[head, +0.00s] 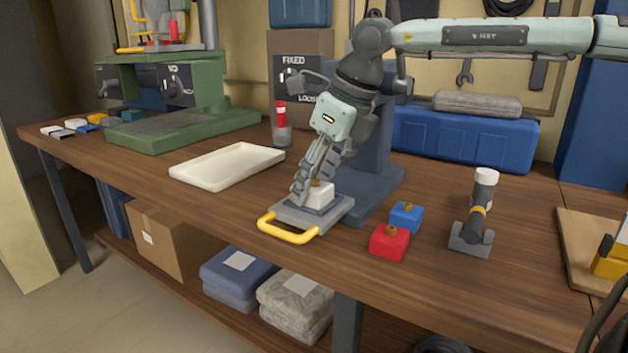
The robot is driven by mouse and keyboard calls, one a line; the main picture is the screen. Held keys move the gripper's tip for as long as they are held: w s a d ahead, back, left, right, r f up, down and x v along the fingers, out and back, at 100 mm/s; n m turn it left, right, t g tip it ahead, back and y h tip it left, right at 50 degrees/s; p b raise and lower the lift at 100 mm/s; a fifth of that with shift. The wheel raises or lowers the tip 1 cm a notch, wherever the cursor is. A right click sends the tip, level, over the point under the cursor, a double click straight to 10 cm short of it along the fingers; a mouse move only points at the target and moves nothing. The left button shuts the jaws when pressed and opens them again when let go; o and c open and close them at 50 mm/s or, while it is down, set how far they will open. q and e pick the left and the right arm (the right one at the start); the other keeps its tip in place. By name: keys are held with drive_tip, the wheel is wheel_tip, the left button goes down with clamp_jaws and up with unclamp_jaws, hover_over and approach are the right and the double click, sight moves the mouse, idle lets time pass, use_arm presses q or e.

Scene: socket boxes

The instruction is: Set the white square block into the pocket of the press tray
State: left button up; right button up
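The white square block (322,197), with a small brass knob on top, is at the dark middle of the grey press tray (286,213). I cannot tell whether it is seated in the pocket or just above it. The tray has a yellow handle (288,233) facing the table's front edge and lies at the foot of the dark grey press. My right gripper (312,186) reaches down from above, its fingers at the block's left and back. They hide part of it, and I cannot tell whether they clasp it. My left gripper is not in view.
A red block (389,243) and a blue block (407,217) with brass knobs sit right of the tray. A grey tool with a white cap (480,205) stands farther right. An empty white tray (228,167) lies left. A green machine (175,125) stands behind it.

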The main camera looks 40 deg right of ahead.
drive_tip(key=shift+o, duration=0.6)
drive_tip(key=v, duration=1.2)
